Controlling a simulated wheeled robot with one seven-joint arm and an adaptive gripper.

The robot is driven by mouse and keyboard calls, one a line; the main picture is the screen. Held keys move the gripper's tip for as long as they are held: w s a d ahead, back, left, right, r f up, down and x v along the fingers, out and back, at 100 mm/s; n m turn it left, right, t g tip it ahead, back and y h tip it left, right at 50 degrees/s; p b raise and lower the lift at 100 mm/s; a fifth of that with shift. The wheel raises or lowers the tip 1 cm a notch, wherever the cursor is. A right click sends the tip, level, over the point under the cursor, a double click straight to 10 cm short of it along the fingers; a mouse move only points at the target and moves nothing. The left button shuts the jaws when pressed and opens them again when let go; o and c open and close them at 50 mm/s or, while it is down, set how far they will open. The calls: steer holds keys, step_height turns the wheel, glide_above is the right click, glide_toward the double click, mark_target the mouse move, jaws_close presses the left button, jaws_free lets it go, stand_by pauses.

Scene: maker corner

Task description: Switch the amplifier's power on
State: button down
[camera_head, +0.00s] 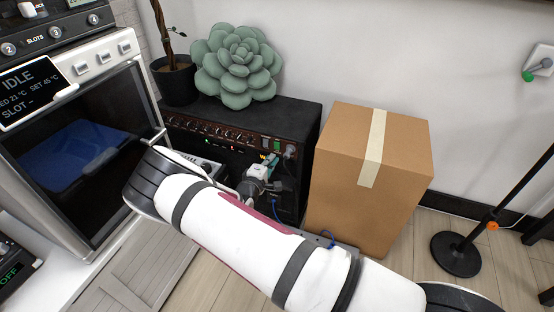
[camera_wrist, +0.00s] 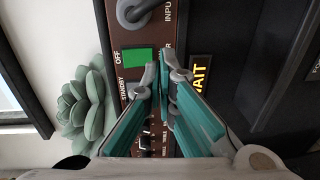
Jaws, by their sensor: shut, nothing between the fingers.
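The black amplifier (camera_head: 225,118) stands on the floor beside the cardboard box, with a brown control panel along its upper front. In the wrist view the panel shows a green rocker switch (camera_wrist: 138,60), with OFF and STANDBY lettering beside it. The green switch also shows in the head view (camera_head: 279,143). A lit yellow WAIT sign (camera_wrist: 200,72) is next to the panel. My gripper (camera_wrist: 158,75) is shut and empty, its teal fingers close in front of the panel beside the green switch. The fingers hide part of the panel, and contact cannot be told.
A cardboard box (camera_head: 400,150) stands just right of the amplifier. A succulent (camera_head: 237,65) and a potted plant (camera_head: 176,82) are on top of it. A round-based stand (camera_head: 456,254) is at right.

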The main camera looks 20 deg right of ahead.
steer(key=s+a+f+p, duration=0.1)
steer(key=s+a+p, duration=0.1)
steer(key=s+a, duration=0.4)
steer(key=s, duration=0.2)
steer(key=shift+s+a+f+p, duration=0.2)
steer(key=shift+s+p, duration=0.2)
steer(key=shift+r, duration=0.15)
